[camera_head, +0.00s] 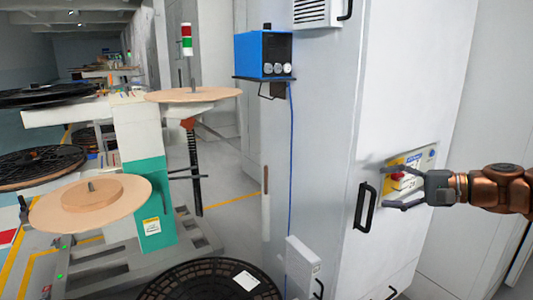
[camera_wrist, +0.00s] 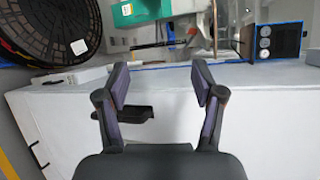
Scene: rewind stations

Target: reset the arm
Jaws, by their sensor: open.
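My gripper (camera_head: 388,187) is at the right in the head view, in front of the white cabinet (camera_head: 330,130). Its two fingers are spread apart with nothing between them. A panel with yellow labels and a red button (camera_head: 399,177) sits on the cabinet just behind the fingers and is partly covered by them. In the wrist view my gripper (camera_wrist: 160,83) is open and empty over the white cabinet surface (camera_wrist: 245,130). I cannot tell whether a finger touches the panel.
A black door handle (camera_head: 364,207) is left of my gripper; it also shows in the wrist view (camera_wrist: 128,113). A blue box (camera_head: 263,55) is mounted on the cabinet's side. Rewind stations with round discs (camera_head: 193,95) stand at left. A black reel (camera_head: 190,282) lies on the floor.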

